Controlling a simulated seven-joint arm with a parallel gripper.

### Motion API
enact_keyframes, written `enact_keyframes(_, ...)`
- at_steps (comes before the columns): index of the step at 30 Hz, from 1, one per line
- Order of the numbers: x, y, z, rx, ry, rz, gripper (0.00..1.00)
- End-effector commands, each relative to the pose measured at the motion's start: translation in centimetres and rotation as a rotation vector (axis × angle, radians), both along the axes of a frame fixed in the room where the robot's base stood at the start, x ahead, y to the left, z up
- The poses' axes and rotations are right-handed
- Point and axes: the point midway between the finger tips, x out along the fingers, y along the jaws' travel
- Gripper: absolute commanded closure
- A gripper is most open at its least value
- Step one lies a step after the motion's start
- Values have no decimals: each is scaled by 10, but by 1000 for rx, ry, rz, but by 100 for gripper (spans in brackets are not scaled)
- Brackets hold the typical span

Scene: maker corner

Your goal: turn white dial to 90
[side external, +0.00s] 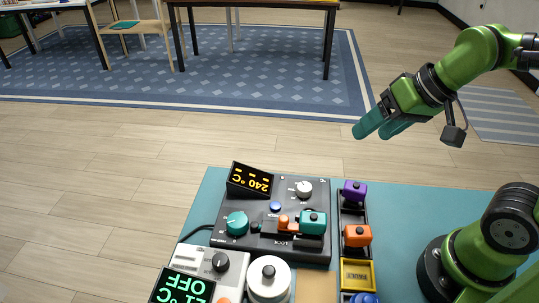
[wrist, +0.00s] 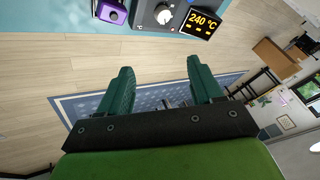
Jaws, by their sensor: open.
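The white dial (side external: 304,188) is on the upper right of a dark control panel (side external: 222,222), and it also shows at the top of the wrist view (wrist: 163,15). The panel's display (side external: 250,180) reads 240 °C in yellow. My gripper (side external: 377,130) is open and empty, raised in the air to the upper right of the panel and apart from the dial. Its two teal fingers are spread in the wrist view (wrist: 160,75), with floor and rug showing between them. The dial's exact pointer angle is too small to tell.
The panel also bears a teal knob (side external: 237,223), a blue button (side external: 275,206) and a teal-handled slider (side external: 313,222). A rack with a purple block (side external: 354,191) and an orange block (side external: 357,235) stands to its right. A second device (side external: 206,262) and a white round object (side external: 268,279) sit in front.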

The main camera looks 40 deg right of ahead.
Motion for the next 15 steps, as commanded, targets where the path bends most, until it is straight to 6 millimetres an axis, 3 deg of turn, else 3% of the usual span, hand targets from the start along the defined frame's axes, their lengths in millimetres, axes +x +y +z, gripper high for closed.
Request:
enact_keyframes(8,63,41,-20,-7,341,-136,35)
enact_keyframes(15,104,66,-34,-32,534,-490,35)
